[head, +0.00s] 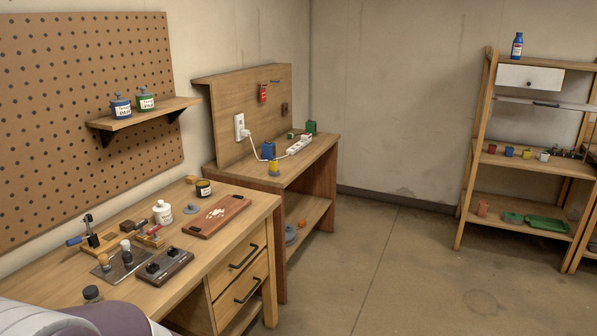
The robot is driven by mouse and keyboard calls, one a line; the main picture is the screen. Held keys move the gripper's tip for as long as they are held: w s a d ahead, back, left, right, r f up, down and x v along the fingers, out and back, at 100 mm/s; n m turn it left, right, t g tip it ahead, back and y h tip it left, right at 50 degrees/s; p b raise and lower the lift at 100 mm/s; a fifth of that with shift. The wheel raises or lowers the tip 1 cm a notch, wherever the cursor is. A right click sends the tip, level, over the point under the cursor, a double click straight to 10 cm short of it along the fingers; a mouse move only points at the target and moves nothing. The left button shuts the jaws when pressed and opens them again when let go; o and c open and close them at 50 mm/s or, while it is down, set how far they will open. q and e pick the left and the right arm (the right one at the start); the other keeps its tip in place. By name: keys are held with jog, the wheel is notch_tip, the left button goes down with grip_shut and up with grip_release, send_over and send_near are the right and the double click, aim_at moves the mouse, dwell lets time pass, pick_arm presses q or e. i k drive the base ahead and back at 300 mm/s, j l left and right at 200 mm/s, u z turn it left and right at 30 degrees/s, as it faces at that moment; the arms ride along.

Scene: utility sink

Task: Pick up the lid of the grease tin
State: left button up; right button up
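A small dark round tin (204,188) with a pale label band stands at the back right of the near workbench; it may be the grease tin, but its print is too small to read. A flat blue-grey disc with a small knob (191,209), like a lid, lies on the bench in front of it, beside a brown board. A white jar (163,212) with a knobbed top and dark print stands to the left of the disc. Which container the disc belongs to, I cannot tell. Neither of my grippers is in view.
The brown board (228,208), a dark two-knob box (165,267), a metal plate (122,265) and wooden-handled tools crowd the workbench (225,240). A shelf (150,112) with two paint pots hangs above. A second bench (325,150) stands behind.

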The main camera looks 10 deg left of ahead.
aim_at(192, 209)
jog(key=i+j, duration=0.1)
jog(key=i, duration=0.95)
jog(key=i+z, duration=0.1)
jog(key=i, duration=1)
jog(key=j, duration=0.1)
